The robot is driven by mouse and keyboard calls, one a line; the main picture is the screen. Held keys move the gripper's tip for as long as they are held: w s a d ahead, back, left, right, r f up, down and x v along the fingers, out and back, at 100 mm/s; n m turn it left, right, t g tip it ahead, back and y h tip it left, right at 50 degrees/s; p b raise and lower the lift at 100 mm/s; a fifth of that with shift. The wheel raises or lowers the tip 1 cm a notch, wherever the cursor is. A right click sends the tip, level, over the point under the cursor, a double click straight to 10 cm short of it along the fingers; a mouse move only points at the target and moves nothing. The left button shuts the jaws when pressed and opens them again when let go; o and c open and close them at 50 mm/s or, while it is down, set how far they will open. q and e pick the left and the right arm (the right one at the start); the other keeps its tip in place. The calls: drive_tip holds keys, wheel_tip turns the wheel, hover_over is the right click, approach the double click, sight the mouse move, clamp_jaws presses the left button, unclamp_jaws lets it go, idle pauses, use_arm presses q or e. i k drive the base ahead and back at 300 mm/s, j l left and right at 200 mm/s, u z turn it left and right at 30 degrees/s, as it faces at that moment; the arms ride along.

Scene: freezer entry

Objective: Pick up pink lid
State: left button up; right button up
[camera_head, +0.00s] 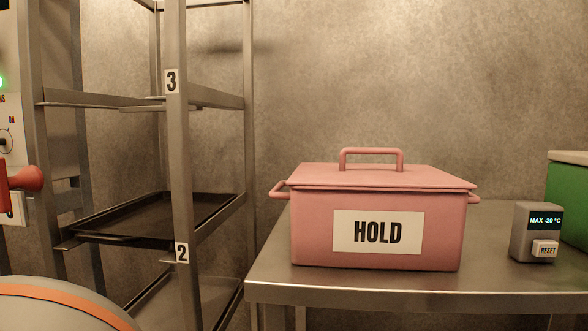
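The pink lid (320,177) lies flat on top of a pink box (313,241), with its edge slightly past the box walls. A raised pink bar handle (371,152) stands on the middle of the lid. The box has a white "HOLD" label (377,232) on its front and small side handles at left and right. It stands on a metal table (375,283). Neither of my grippers is in view, and nothing touches the lid.
A grey "MAX -20 °C" device with a reset button (536,232) and a green container (567,200) stand right of the box. A metal rack (180,140) with a dark tray (150,217) stands left. Space above the lid is clear.

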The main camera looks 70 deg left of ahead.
sight(342, 174)
drive_tip(key=u, duration=1.15)
drive_tip(key=i+l, duration=0.15)
drive_tip(key=l, duration=0.2)
